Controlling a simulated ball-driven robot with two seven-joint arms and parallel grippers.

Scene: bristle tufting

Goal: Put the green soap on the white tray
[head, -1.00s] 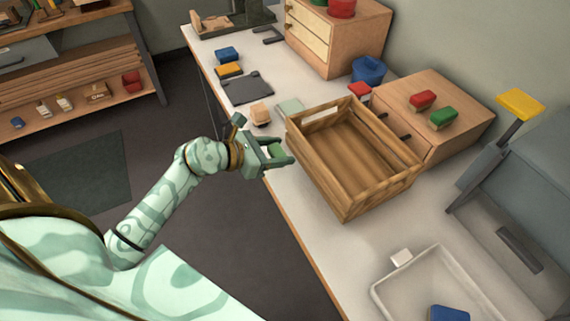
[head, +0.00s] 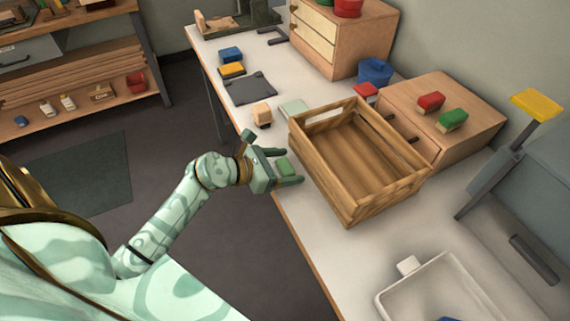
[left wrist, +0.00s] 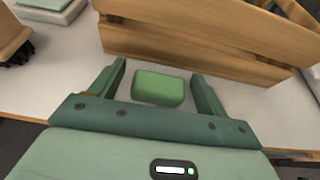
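The green soap (head: 283,166), a small rounded block, lies near the front edge of the white worktop. My left gripper (head: 286,167) is open, with one finger on each side of it. The left wrist view shows the soap (left wrist: 158,88) between the spread fingers, with a gap on both sides. The white tray (head: 415,292) is at the bottom right of the head view, cut off by the frame; part of a blue thing shows in it. My right gripper is not in view.
A slatted wooden crate (head: 345,205) stands just beyond the soap. A wooden-backed brush (head: 262,114) and a pale flat block (head: 294,108) lie left of it. A drawer box (head: 470,135) carries a red and a green block. Worktop between crate and tray is clear.

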